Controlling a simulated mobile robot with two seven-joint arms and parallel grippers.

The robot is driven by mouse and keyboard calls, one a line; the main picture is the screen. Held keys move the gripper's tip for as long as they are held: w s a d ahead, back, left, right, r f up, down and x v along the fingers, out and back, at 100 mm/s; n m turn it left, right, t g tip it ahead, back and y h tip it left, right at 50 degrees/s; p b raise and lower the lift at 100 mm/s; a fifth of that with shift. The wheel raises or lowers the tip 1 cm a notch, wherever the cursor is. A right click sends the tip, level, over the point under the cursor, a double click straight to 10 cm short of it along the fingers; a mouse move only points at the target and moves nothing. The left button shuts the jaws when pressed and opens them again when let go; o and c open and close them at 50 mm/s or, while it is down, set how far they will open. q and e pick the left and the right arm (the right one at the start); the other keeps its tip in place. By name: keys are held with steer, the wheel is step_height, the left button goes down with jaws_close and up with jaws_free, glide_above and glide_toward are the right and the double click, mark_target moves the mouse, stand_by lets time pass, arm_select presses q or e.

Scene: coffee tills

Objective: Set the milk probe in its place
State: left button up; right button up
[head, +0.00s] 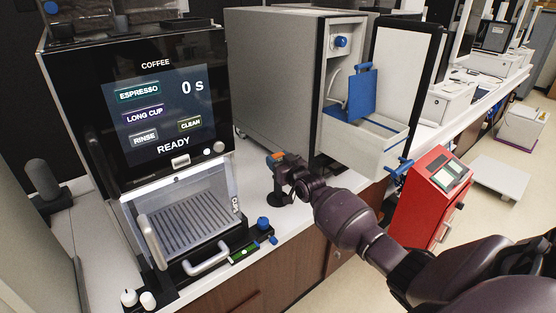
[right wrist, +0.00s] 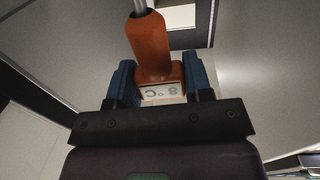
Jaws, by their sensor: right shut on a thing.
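The milk probe is orange, with a small display reading 8 °C. In the right wrist view the probe (right wrist: 150,45) sits between the blue fingers of my right gripper (right wrist: 162,85), which is shut on its display end. A metal rod runs on from the orange part to the top edge. In the head view a bit of the orange probe (head: 276,157) shows at the gripper (head: 280,165), above the counter between the coffee machine and the grey cabinet. A small black round piece (head: 279,198) shows just below the gripper; I cannot tell whether they touch. My left gripper is out of view.
The coffee machine (head: 145,62) stands left with its screen at READY. The grey cabinet (head: 275,70) has its door open and a white drawer (head: 365,140) out, close to my right arm. A red box (head: 425,200) stands right. Some white counter (head: 310,215) is clear.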

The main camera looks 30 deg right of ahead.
steer(key=shift+f, duration=0.35)
steer(key=o, duration=1)
steer(key=shift+s, duration=0.25)
steer(key=s+p, duration=0.1)
steer(key=s, duration=0.9)
steer(key=shift+s+a, duration=0.1)
steer(key=shift+s, duration=0.05)
